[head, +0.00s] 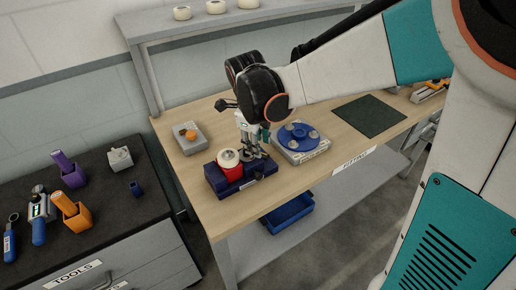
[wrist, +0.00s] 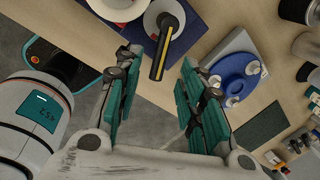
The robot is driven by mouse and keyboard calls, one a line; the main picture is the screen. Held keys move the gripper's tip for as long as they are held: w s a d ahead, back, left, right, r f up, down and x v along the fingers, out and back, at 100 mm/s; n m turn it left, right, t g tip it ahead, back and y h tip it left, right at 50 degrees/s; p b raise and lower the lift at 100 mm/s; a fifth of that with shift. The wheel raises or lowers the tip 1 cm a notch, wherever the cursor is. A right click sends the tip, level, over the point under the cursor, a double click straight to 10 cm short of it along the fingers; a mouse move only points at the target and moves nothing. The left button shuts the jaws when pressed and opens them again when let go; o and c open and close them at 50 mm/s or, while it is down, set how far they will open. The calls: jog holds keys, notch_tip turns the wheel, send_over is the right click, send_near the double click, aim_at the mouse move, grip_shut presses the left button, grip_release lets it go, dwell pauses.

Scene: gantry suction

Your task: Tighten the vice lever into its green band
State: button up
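The blue vice (head: 240,184) sits near the front left of the wooden bench, with a red and white round part (head: 229,168) on it. In the wrist view, the blue base (wrist: 205,25) carries a pale round hub with a dark lever (wrist: 161,47) marked by a yellow stripe. My gripper (head: 254,146) is beside the vice in the head view. In the wrist view, my gripper (wrist: 161,62) is open, its teal-padded fingers either side of the lever's free end with gaps on both sides. I cannot make out a green band.
A blue round fixture (head: 297,136) with pale knobs stands right of the vice. A grey box with an orange button (head: 189,136) is behind left. A dark green mat (head: 369,116) lies right. A dark tool cabinet (head: 92,214) stands left.

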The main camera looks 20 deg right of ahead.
notch_tip(320, 180, up, 7)
jog(key=s+a, duration=0.1)
jog(key=shift+s+r, duration=0.15)
dwell(0.3)
jog(key=s+d+n+t, duration=0.2)
jog(key=s+n, duration=0.6)
jog(key=n, duration=0.5)
jog(key=s+d+n+t+y, duration=0.1)
jog(key=s+d+n+t, duration=0.2)
jog(key=s+n, duration=0.6)
jog(key=n, duration=0.4)
jog(key=shift+r+n+t+y, duration=0.3)
jog(key=shift+r+n, duration=0.1)
